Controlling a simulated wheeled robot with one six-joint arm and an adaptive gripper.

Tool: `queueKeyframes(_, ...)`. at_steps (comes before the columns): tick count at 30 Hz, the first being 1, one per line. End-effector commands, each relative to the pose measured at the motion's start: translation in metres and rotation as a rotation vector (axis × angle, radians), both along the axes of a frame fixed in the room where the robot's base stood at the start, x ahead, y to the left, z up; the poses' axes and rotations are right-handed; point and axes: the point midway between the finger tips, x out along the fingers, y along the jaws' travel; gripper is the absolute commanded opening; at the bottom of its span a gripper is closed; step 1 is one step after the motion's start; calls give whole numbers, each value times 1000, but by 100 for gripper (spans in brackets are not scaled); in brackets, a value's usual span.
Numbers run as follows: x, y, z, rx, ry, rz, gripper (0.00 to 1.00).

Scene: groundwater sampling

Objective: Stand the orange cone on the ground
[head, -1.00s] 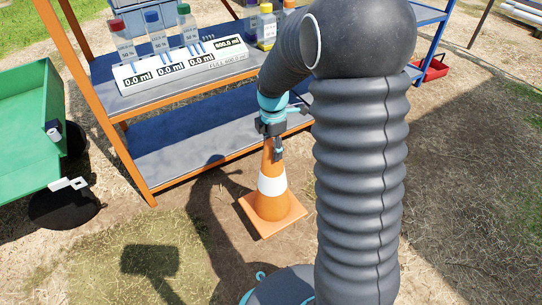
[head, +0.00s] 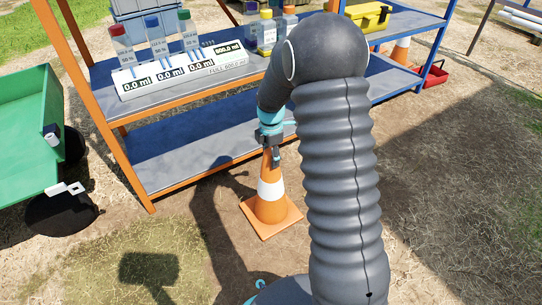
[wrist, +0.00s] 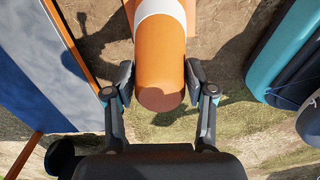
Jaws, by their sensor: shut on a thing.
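The orange cone (head: 268,208) with a white band stands upright in front of the orange-framed shelf in the head view. Its square base looks level and at the ground; I cannot tell whether all of it touches. My gripper (head: 274,154) is at the top of the cone, pointing down. In the wrist view, the cone (wrist: 160,50) lies between the two fingers of my gripper (wrist: 160,78), one on each side near its tip. The gripper is shut on the cone.
The orange-framed shelf (head: 165,155) holds bottles and a white display panel (head: 185,72). A green cart (head: 30,145) stands at left. A second cone (head: 401,52) and a red tray (head: 433,73) are at back right. Open dirt lies right of my arm.

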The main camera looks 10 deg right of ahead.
Motion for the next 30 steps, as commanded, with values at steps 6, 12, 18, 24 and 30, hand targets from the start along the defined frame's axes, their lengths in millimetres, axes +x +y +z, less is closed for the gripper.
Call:
queueKeyframes(6,0,0,-2,0,-1,0,19)
queueKeyframes(12,0,0,-2,0,1,0,80)
queueKeyframes(18,0,0,-1,0,1,0,80)
queueKeyframes(24,0,0,14,0,-1,0,80)
queueKeyframes(30,1,0,54,0,-4,0,80)
